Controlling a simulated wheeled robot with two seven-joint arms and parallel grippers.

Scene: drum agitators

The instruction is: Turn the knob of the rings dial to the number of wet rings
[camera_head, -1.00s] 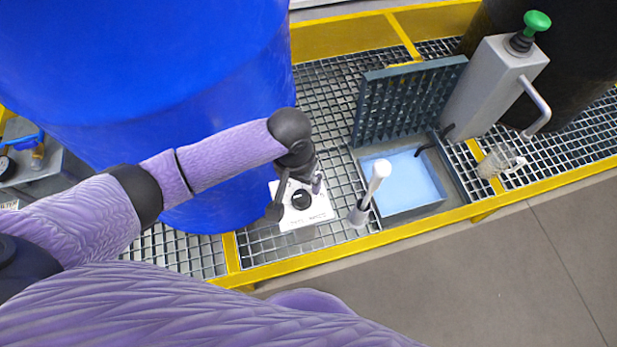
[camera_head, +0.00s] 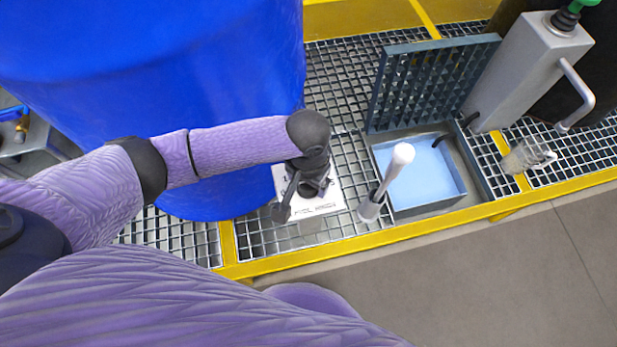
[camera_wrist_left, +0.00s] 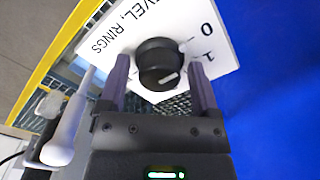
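The rings dial is a white panel (camera_head: 322,203) on the grating in front of the blue drum. In the left wrist view the panel (camera_wrist_left: 122,35) reads "LEVEL, RINGS", with 0 and 1 visible at its right side. Its round black knob (camera_wrist_left: 158,60) has a white mark toward the lower right in that view. My left gripper (camera_head: 305,190) is over the dial. In the wrist view its fingers (camera_wrist_left: 160,80) are open, one on each side of the knob, with gaps visible. The gripper hides most of the knob in the head view. My right gripper is not in view.
A grey pump box (camera_head: 530,70) and a clear jug (camera_head: 523,157) are further right. The blue drum (camera_head: 150,80) stands behind my arm.

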